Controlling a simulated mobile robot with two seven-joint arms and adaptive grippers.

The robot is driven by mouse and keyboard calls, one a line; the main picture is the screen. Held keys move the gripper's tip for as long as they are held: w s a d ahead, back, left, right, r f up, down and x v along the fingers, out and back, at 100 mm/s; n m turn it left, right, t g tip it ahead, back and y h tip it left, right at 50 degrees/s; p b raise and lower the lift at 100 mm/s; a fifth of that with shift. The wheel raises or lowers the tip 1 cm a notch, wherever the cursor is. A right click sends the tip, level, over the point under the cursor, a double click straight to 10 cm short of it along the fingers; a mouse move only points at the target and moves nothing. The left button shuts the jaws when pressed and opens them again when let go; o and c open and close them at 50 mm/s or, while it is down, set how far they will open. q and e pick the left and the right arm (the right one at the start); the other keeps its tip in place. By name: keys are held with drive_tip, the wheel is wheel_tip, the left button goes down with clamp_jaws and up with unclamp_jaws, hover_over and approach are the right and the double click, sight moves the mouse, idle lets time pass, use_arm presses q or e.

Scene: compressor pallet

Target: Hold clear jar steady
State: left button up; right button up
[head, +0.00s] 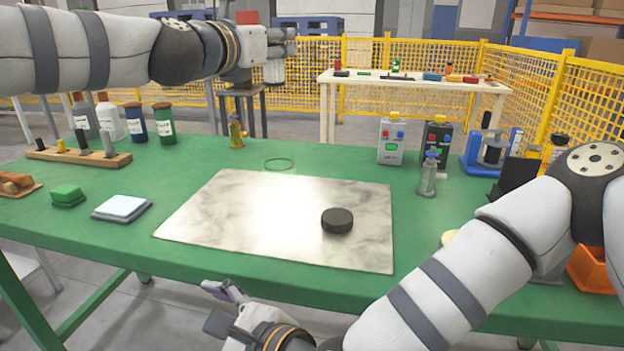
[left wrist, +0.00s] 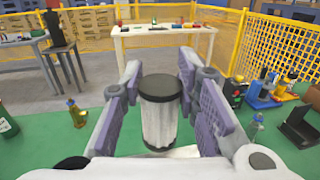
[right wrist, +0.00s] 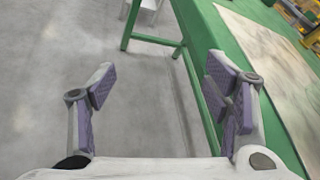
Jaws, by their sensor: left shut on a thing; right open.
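My left gripper (head: 280,52) is high over the back of the green table. In the left wrist view it is shut on the clear jar (left wrist: 159,118), which is pale and see-through with a dark top and a dark lower rim. The jar stands upright between the purple finger pads, above the table. My right gripper (head: 212,304) is low in front of the table's near edge. In the right wrist view its fingers (right wrist: 165,88) are wide apart with only floor between them. A black round disc (head: 337,221) lies on the marbled mat.
The marbled mat (head: 240,215) is otherwise clear. Bottles (head: 164,124), a wooden peg rack (head: 80,155) and a green block (head: 67,195) stand left. Two small boxes (head: 391,141), a clear valve-topped bottle (head: 428,176) and a blue stand (head: 487,152) are right. A brass bottle (head: 236,132) stands behind.

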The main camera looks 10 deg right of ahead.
sight(285, 161)
drive_tip(key=w+d+r+m+t, duration=0.1)
drive_tip(key=w+d+r, duration=0.1)
drive_tip(key=w, duration=0.1)
drive_tip(key=w+d+r+m+t, duration=0.1)
drive_tip(key=w+d+r+m, duration=0.1)
drive_tip(key=w, duration=0.1)
drive_tip(key=w+d+r+m+t, duration=0.1)
drive_tip(key=w+d+r+m, duration=0.1)
drive_tip(key=w+r, duration=0.1)
drive_tip(key=shift+w+d+t+h, duration=0.1)
drive_tip(key=shift+w+t+h, duration=0.1)
drive_tip(key=shift+t+h, duration=0.2)
drive_tip(key=w+d+r+m+t+h, duration=0.2)
drive_tip(key=w+d+r+m+t, duration=0.25)
drive_tip(key=w+d, duration=0.4)
drive_tip(key=shift+m+g, duration=0.25)
drive_tip(key=shift+g, duration=0.1)
drive_tip(key=x, duration=0.6)
drive_tip(key=d+r+x, duration=0.1)
drive_tip(key=x, duration=0.3)
drive_tip(key=shift+w, duration=0.25)
